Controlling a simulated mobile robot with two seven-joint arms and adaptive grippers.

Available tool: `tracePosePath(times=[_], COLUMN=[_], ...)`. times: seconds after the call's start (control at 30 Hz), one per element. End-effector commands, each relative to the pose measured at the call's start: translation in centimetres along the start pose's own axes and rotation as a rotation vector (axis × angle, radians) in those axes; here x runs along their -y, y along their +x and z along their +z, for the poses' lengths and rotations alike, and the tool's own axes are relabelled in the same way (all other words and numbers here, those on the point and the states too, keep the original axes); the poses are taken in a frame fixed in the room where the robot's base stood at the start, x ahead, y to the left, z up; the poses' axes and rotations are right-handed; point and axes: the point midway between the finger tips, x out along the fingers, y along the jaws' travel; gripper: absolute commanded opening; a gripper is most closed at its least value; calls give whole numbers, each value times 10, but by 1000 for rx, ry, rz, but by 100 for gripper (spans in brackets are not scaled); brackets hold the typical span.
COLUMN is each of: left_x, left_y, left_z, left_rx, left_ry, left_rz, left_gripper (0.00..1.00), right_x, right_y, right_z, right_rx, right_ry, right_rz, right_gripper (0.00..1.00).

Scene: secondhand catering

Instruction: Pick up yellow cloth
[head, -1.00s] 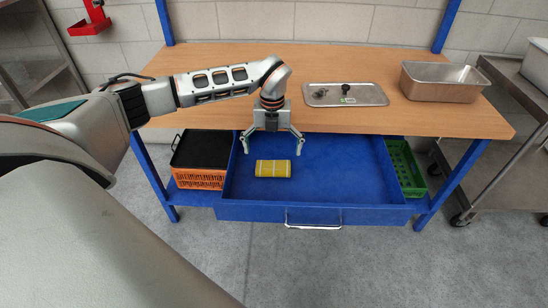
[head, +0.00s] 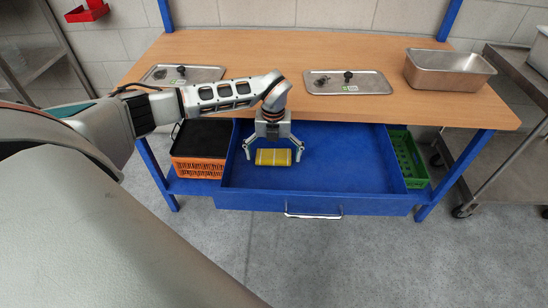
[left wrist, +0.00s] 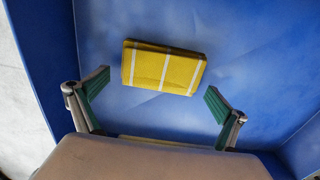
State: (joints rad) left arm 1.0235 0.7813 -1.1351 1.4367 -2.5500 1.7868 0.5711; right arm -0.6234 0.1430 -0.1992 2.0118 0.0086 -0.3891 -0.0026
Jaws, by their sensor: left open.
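The yellow cloth (head: 273,157) is folded, with thin white stripes, and lies flat on the floor of the open blue drawer (head: 330,165), toward its left side. My left gripper (head: 273,152) is open above the cloth and points down, with one finger at each end of it in the head view. In the left wrist view the cloth (left wrist: 163,67) lies ahead of the two green-padded fingers (left wrist: 158,100), with blue floor between them and nothing held. My right gripper is not in view.
The wooden tabletop (head: 240,60) is just above and behind the drawer. It bears two metal lids (head: 378,82) and a metal pan (head: 448,72). An orange crate (head: 196,168) and a green crate (head: 409,160) flank the drawer. The drawer's right part is empty.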

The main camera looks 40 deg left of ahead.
Motion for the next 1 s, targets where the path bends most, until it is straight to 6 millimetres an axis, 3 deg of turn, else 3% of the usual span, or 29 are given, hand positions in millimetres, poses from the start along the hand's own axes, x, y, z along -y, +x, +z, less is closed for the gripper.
tracePosePath(times=[0.07, 0.1, 0.23, 0.67, 0.87, 1.0], left_x=[0, 0, 0, 0, 0, 1], left_y=[-1, -1, -1, -5, -28, -58], left_z=[0, 0, 0, 1, 2, 2], left_rx=[1, 1, 1, 1, 5, 7], left_ry=[0, 0, 0, 0, 0, 0], left_rz=[-1, 0, 0, 0, -1, -4], left_gripper=[100, 95, 63, 63, 63, 63], right_x=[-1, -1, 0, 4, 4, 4], right_y=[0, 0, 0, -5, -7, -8], right_z=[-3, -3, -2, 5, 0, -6], right_rx=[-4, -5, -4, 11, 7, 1], right_ry=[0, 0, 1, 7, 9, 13], right_rz=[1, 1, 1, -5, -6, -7], right_gripper=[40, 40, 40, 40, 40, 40])
